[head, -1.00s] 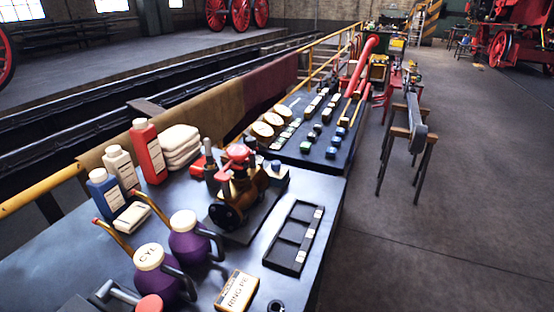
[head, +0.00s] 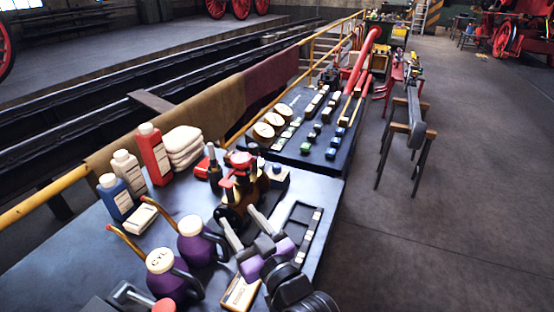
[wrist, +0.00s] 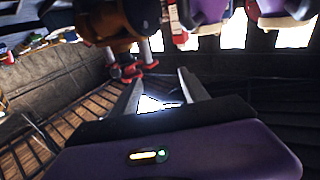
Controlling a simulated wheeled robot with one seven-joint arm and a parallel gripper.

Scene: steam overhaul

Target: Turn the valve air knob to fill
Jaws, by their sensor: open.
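A brass valve (head: 256,186) with a red top handle (head: 240,160) stands on the dark bench, partly hidden by its own fittings and my arm. A small dark block with a blue top (head: 279,172) sits just right of it. I cannot tell which part is the air knob, nor read any fill mark. My gripper (head: 240,214) is open and empty, its two pale fingers pointing toward the valve from the front right. In the wrist view the valve's brass body (wrist: 125,22) is at the top, with red parts (wrist: 130,71) near the fingertips; contact does not show.
Two purple cans (head: 199,246) with long spouts stand left of my gripper. Behind them are a red bottle (head: 154,156), other bottles and white folded cloths (head: 184,147).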

